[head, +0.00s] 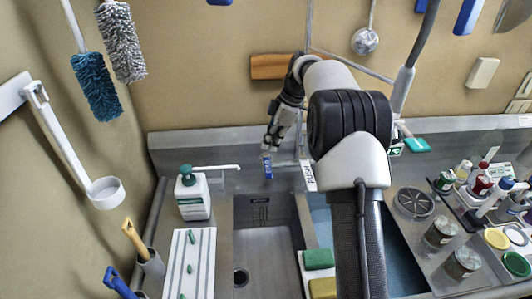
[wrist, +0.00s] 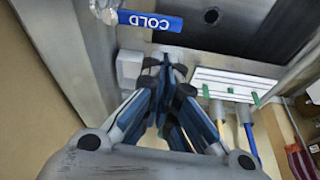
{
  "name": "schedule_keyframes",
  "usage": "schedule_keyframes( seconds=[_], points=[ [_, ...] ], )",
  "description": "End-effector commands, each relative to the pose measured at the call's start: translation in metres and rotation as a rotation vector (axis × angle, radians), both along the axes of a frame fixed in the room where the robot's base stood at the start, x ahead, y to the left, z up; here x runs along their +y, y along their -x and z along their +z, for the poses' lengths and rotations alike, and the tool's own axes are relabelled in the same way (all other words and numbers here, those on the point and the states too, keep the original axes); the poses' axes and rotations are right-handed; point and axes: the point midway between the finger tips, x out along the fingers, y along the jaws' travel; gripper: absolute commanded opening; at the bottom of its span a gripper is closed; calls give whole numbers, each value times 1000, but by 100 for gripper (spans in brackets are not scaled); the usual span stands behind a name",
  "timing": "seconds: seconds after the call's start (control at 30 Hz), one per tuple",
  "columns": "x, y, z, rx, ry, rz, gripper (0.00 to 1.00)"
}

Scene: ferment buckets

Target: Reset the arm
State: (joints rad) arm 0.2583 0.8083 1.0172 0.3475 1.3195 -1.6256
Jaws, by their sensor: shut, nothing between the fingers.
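My arm reaches out over the sink in the head view and bends down at its far end. My gripper (head: 268,146) is at the back of the counter, above the blue tag of the tap (head: 267,168). In the wrist view my gripper (wrist: 168,78) is shut with its fingertips together and nothing between them. The blue tag (wrist: 150,21) there reads COLD and lies just beyond the fingertips. I cannot tell whether the fingers touch the tap.
The steel sink (head: 262,215) lies below the gripper. A white soap bottle (head: 193,195) and a striped white board (head: 189,262) are on the left. Jars (head: 441,232) and small bottles (head: 480,185) crowd the right. A ladle (head: 365,40) hangs on the back wall.

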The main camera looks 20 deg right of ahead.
Motion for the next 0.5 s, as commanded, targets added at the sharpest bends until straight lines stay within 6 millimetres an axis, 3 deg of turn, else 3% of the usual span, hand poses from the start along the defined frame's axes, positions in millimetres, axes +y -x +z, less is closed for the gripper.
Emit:
schedule_keyframes(
  seconds=[0.27, 0.37, 0.5],
  points=[
    [0, 5, 15, 2, 5, -17, 0],
    [7, 16, 32, 7, 16, -69, 0],
    [22, 48, 67, 20, 42, -201, 0]
  ],
)
